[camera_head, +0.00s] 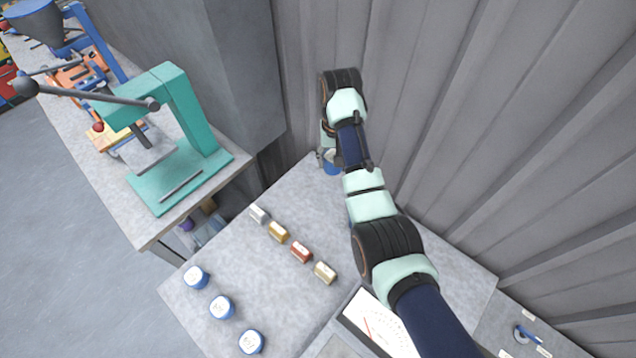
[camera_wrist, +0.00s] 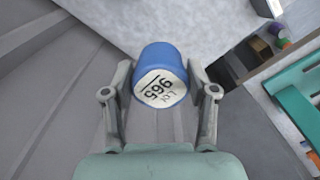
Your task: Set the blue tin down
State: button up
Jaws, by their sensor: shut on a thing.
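The blue tin (camera_wrist: 160,72) is between the two fingers of my gripper (camera_wrist: 160,88) in the wrist view. Its white label, with "Lot 965" on it, faces the wrist camera. In the head view the tin (camera_head: 332,168) shows as a small blue patch under my gripper (camera_head: 328,158), at the far corner of the grey table (camera_head: 310,205). My gripper is shut on it. The arm hides part of the tin, and I cannot tell whether its base touches the table.
Several blue tins with white lids, one of them (camera_head: 221,307), stand near the table's front left edge. Several small blocks, including a red one (camera_head: 301,251), form a row mid-table. A dial meter (camera_head: 378,325) is at the front. A corrugated wall (camera_head: 480,120) rises behind. A teal press (camera_head: 180,130) stands left.

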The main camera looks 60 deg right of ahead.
jog(key=shift+s+f, duration=0.1)
jog(key=shift+s, duration=0.1)
jog(key=shift+a+f+b, duration=0.15)
jog(key=shift+f+b, duration=1.9)
jog(key=shift+f, duration=7.9)
jog(key=shift+f, duration=0.2)
jog(key=o, duration=1.3)
jog(key=shift+r, duration=0.15)
